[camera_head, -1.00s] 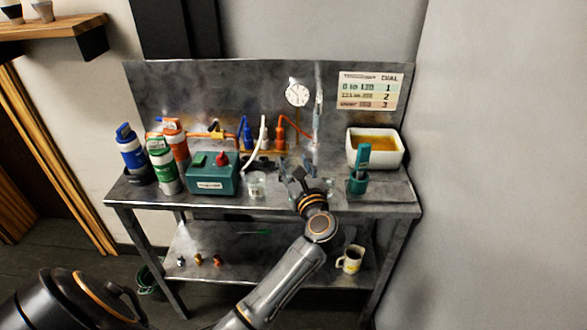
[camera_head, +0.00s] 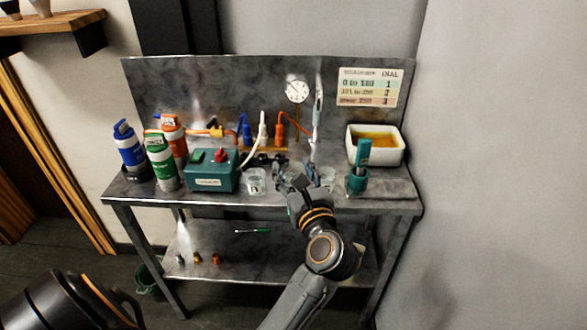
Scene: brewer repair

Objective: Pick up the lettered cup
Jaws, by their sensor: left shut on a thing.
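A clear cup marked with a letter that looks like B (camera_head: 256,181) stands on the steel bench top, left of my left gripper. My left gripper (camera_head: 292,174) is over the front middle of the bench, its jaws closed around what looks like another clear cup. The gripper hides most of that cup, and I cannot read a letter on it. A further clear cup (camera_head: 328,176) shows just right of the gripper, partly behind it. My right gripper is not in view.
A green box with a red knob (camera_head: 212,172) and several bottles (camera_head: 160,162) stand at left. A teal holder (camera_head: 358,180) and a white basin (camera_head: 375,146) stand at right. Small fittings (camera_head: 198,259) lie on the lower shelf. A dial chart (camera_head: 370,88) hangs behind.

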